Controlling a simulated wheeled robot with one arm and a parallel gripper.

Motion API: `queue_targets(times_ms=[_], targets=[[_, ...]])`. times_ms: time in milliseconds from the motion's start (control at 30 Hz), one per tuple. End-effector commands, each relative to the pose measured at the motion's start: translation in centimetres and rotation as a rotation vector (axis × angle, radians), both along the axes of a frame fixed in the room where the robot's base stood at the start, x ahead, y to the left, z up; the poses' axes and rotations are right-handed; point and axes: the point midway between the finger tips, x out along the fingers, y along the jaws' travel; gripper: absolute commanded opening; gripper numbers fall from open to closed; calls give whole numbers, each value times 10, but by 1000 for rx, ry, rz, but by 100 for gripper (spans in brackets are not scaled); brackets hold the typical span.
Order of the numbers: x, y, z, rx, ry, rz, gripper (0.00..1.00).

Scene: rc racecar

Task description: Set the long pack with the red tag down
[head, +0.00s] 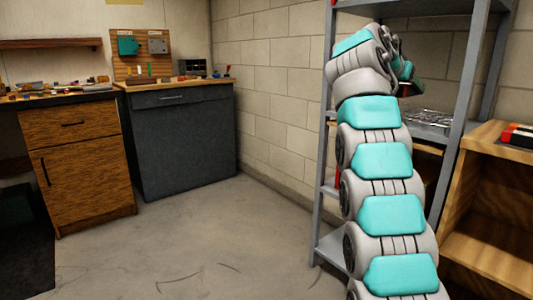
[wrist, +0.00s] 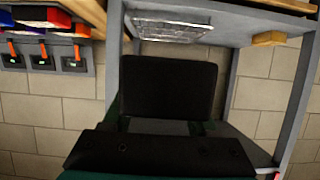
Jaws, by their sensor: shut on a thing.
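My gripper (wrist: 168,125) shows in the wrist view as dark parts across the middle and bottom, with a wide black bar below and a black rounded panel above. It is shut, but I cannot clearly make out the long pack or its red tag there. In the head view my arm rises at the right and bends at the top towards the grey metal shelf unit (head: 316,215). The gripper end is mostly hidden behind my arm, by the shelf opening. The shelf unit also shows in the wrist view (wrist: 113,50).
A clear or wire tray (wrist: 170,27) lies on a shelf. A yellowish block (wrist: 268,38) is to its right. Several black items with orange tabs (wrist: 42,55) are at the left. A wooden shelf (head: 480,180) stands right of the metal unit. The floor (head: 190,250) at left is open.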

Motion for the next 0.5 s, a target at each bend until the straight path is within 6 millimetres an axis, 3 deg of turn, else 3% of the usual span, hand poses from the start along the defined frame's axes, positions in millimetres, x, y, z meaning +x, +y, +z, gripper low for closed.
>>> queue_targets(times_ms=[500], targets=[[5, -3, -2, 2, -1, 14, 0]])
